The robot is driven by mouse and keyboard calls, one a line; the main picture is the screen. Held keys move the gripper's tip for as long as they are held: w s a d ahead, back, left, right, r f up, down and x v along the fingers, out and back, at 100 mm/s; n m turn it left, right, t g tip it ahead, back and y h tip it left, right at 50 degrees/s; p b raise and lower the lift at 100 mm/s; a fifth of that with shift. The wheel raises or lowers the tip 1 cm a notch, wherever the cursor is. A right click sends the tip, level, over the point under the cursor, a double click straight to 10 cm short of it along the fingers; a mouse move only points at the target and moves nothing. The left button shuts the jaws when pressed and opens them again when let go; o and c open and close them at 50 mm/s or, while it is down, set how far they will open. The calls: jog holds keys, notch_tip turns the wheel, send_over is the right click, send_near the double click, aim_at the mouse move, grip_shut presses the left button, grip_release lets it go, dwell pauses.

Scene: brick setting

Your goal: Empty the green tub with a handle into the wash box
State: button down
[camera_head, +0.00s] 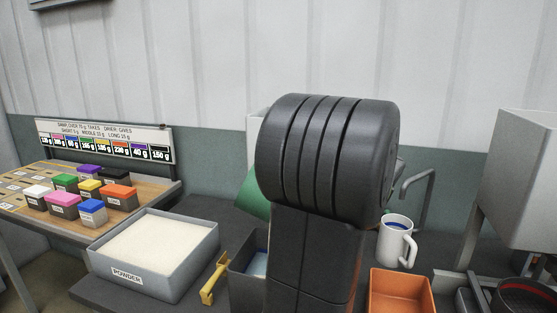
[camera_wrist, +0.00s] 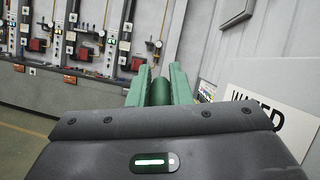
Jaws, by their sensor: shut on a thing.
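In the head view a green piece (camera_head: 256,197), which looks like part of the green tub, shows tilted beside my arm. My arm hides most of it. In the wrist view my gripper (camera_wrist: 159,76) is shut on a dark green rounded part (camera_wrist: 158,92), apparently the tub's handle. The tub's mouth and contents are hidden. A dark grey box (camera_head: 242,288), perhaps the wash box, stands below the green piece, with something pale and bluish inside. My arm covers its right side, and no label on it is readable.
A grey box of white powder (camera_head: 182,285) stands left, with a yellow tool (camera_head: 211,279) beside it. A white mug (camera_head: 396,243) and an orange bin (camera_head: 402,295) are on the right. Several coloured blocks (camera_head: 92,210) sit on a wooden board. A "WATER" sign (camera_wrist: 268,112) is close by.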

jog(key=shift+d+r+b, duration=0.15)
jog(key=shift+d+b, duration=0.05)
jog(key=shift+b, duration=0.1)
jog(key=shift+r+p, duration=0.4)
jog(key=shift+p, duration=0.25)
jog(key=r+h+p, duration=0.1)
jog(key=h+p, duration=0.1)
jog(key=p, duration=0.1)
jog(key=shift+r, duration=0.1)
jog(key=h+p, duration=0.1)
jog(key=p, duration=0.1)
jog(key=r+g+h+p, duration=0.1)
jog(key=h+p, duration=0.1)
jog(key=p, duration=0.1)
jog(key=shift+r, duration=0.15)
jog(key=shift+r+h+p, duration=0.1)
jog(key=shift+h+p, duration=0.5)
jog(key=shift+p, duration=0.25)
jog(key=shift+f, duration=0.2)
